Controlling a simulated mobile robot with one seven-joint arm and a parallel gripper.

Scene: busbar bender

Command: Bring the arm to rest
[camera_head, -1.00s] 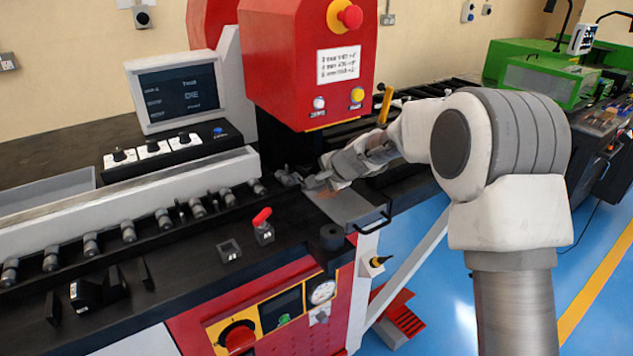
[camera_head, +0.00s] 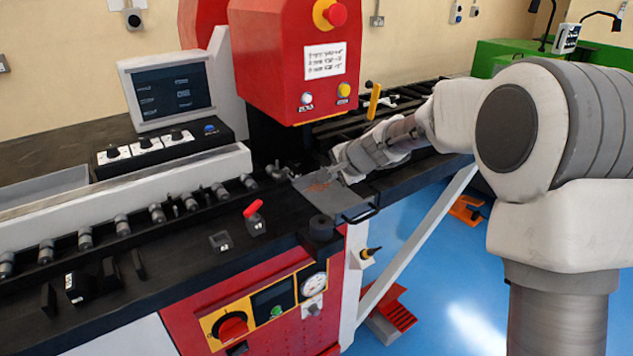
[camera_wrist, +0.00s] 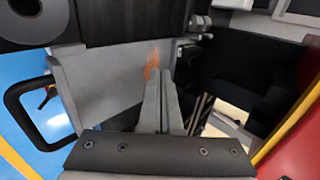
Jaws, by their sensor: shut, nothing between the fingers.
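My gripper (camera_head: 338,168) is at the end of my arm, over the machine bed beside the red press head. In the wrist view its two fingers (camera_wrist: 160,85) lie together with nothing between them. Beneath the fingertips is a grey metal plate (camera_head: 335,203) with a black handle at one edge and an orange-brown mark on it. The plate also shows in the wrist view (camera_wrist: 100,80). I cannot tell whether the fingertips touch the plate.
The red press head (camera_head: 290,60) stands just left of my gripper. A yellow lever (camera_head: 374,100) rises behind my arm. A row of rollers (camera_head: 122,225) and a red-tipped switch (camera_head: 254,215) lie to the left. Blue floor (camera_head: 430,280) is open at the right.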

